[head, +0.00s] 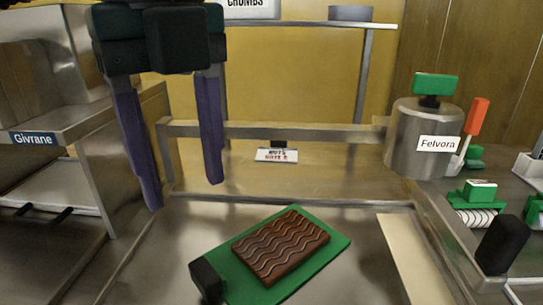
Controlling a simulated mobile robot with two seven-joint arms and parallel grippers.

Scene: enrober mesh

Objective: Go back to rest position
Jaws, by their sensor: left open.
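My left gripper (185,195) hangs in the upper left of the head view. Its two long purple fingers point down and stand wide apart, with nothing between them. A chocolate-brown slab (282,246) with wavy lines lies flat on a green board (338,245) in the lower middle. The board has a black block-like grip (206,279) at its near left corner. The gripper is above and to the left of the slab, apart from it. My right gripper is not in the view.
A steel pot labelled Felvora (408,150) stands at the right, beside a red-handled tool (476,116). Green-topped items (478,192) and a black knob (501,244) are at the right edge. A steel unit labelled Givrane (60,136) stands left. A steel rail (300,131) crosses behind the board.

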